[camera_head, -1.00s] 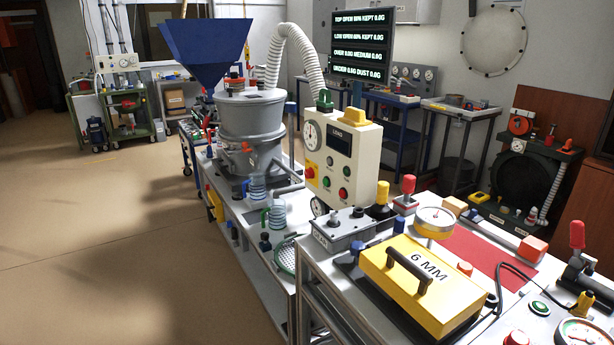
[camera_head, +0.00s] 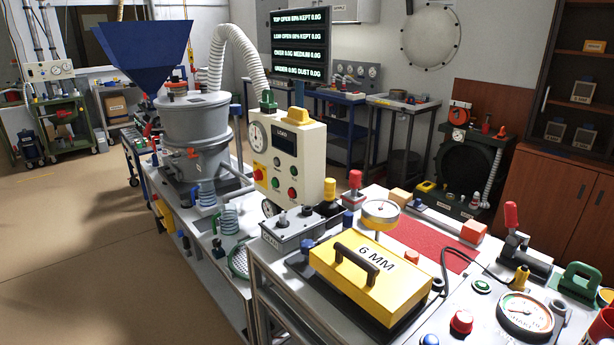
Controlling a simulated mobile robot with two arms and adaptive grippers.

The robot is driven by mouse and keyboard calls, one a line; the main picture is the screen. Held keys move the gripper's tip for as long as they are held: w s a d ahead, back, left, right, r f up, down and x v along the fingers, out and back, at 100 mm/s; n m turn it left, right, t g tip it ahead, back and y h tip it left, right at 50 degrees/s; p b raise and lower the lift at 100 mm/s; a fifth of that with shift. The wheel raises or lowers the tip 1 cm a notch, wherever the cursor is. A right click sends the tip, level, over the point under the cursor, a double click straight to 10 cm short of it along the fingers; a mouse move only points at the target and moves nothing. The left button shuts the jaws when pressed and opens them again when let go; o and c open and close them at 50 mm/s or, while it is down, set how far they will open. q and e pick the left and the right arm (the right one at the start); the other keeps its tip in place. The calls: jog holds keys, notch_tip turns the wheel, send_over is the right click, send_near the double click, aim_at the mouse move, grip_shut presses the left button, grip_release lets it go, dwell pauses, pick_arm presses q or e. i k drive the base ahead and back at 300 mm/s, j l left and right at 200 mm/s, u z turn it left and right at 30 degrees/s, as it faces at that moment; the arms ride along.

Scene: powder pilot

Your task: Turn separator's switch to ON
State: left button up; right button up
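The separator (camera_head: 195,125) is a grey round machine with a blue hopper (camera_head: 138,50) above it, standing on a long bench at the left. A cream control box (camera_head: 288,160) stands beside it on the right. The box has a round gauge, a dark display, a red knob on a yellow plate (camera_head: 259,171), and red and green buttons. I cannot tell which part is the separator's switch or read its position. Neither of my grippers shows in the view.
A yellow case marked 6 MM (camera_head: 371,279) lies on the near bench, with a dial gauge (camera_head: 525,314) and a red button (camera_head: 461,322) to its right. A black screen (camera_head: 300,45) stands behind the control box. Open floor (camera_head: 70,250) lies to the left.

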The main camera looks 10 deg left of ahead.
aim_at(256, 175)
jog(key=i+j+z, duration=0.2)
jog(key=z, duration=0.15)
jog(key=i+j+z, duration=0.15)
jog(key=j+z, duration=0.2)
jog(key=i+j+z, duration=0.1)
jog(key=j+z, duration=0.55)
jog(key=j, duration=0.15)
jog(key=j+z, duration=0.25)
jog(key=j, duration=1.2)
jog(key=j+z, duration=0.25)
jog(key=j, duration=1.2)
